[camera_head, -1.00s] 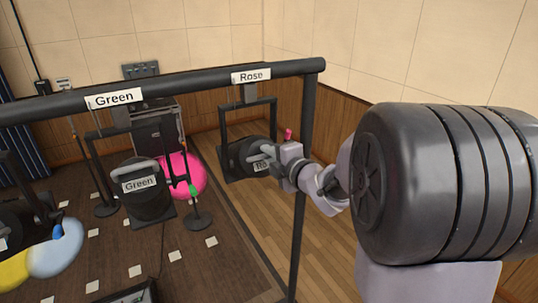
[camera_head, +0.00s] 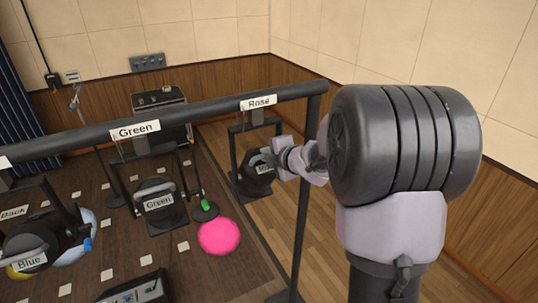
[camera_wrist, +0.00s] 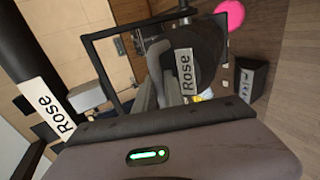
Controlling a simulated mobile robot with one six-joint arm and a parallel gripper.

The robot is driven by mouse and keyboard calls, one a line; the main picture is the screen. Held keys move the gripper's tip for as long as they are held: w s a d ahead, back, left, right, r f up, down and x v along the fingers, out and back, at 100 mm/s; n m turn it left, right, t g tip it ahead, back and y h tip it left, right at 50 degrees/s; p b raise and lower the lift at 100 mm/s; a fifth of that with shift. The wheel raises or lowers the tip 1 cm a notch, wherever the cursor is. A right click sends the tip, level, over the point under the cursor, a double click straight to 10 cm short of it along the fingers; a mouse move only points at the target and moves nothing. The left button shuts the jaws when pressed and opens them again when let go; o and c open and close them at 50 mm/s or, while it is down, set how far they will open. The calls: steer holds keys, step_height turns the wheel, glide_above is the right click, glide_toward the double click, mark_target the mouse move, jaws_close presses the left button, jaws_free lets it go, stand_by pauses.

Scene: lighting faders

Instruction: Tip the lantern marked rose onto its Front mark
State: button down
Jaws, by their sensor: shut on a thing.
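The lantern marked Rose (camera_head: 256,178) is a dark housing in a black yoke. It hangs from the overhead bar under a white Rose tag (camera_head: 258,102). It is tilted, and my gripper partly hides its label. My gripper (camera_head: 266,157) is shut on it at the handle side. In the wrist view the Rose lantern (camera_wrist: 208,45) is close ahead of my gripper (camera_wrist: 172,82); the exact grip is hard to make out. A round pink light spot (camera_head: 219,237) lies on the dark stage floor, in front of a stand base. I cannot make out a Front mark.
The dark bar (camera_head: 200,112) runs across above the stage, with an upright post (camera_head: 304,190) close left of my arm. White squares dot the stage floor (camera_head: 125,240). Bare wooden floor lies on the right.

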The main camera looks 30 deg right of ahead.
steer(key=c, duration=1.4)
jaws_free()
steer(key=shift+c, duration=0.2)
steer(key=shift+s, duration=0.1)
steer(key=p+v, duration=0.2)
steer(key=v, duration=1.5)
steer(key=shift+s, duration=0.2)
